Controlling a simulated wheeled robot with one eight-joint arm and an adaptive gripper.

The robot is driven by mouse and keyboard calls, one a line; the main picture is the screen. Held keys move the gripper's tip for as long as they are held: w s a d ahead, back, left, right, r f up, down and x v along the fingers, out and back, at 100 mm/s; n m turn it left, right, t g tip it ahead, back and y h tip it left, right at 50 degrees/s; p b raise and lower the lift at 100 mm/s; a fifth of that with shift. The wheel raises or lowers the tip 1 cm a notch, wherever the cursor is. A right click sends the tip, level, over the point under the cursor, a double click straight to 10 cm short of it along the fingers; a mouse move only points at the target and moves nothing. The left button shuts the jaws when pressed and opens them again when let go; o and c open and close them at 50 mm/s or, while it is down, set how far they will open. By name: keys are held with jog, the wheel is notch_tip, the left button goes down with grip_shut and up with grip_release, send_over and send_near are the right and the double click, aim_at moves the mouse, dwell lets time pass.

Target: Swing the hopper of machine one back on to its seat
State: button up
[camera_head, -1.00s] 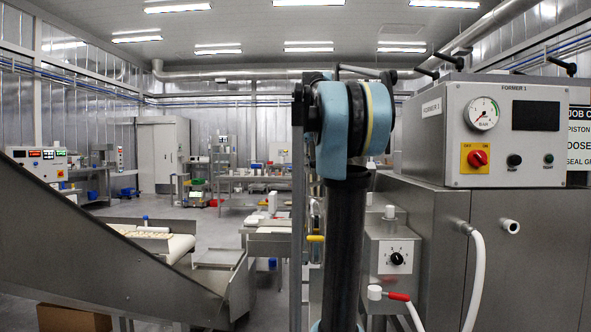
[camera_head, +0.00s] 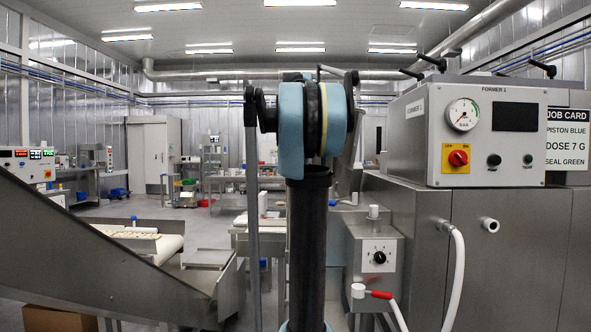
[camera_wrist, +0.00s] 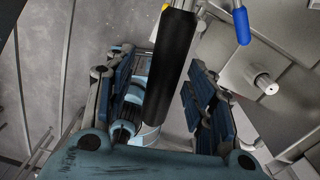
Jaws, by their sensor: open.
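Machine one is the steel former labelled FORMER 1 (camera_head: 487,135), at the right in the head view. I cannot clearly make out its hopper; my arm covers much of the area left of the former. My gripper (camera_wrist: 157,70) shows in the wrist view with its two blue-padded fingers apart. A black cylinder (camera_wrist: 172,65) with a grey rod at its top crosses the picture between them. I cannot tell whether the fingers touch it or how far off it is. The gripper cannot be made out in the head view.
A dosing box with a knob (camera_head: 375,252) and a red-handled valve (camera_head: 378,294) stand left of the former, with a white hose (camera_head: 457,275). A sloped steel panel (camera_head: 100,265) fills the lower left. The wrist view shows a blue handle (camera_wrist: 241,25) and a steel stub (camera_wrist: 265,83).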

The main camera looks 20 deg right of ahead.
jog(key=shift+r, duration=4.55)
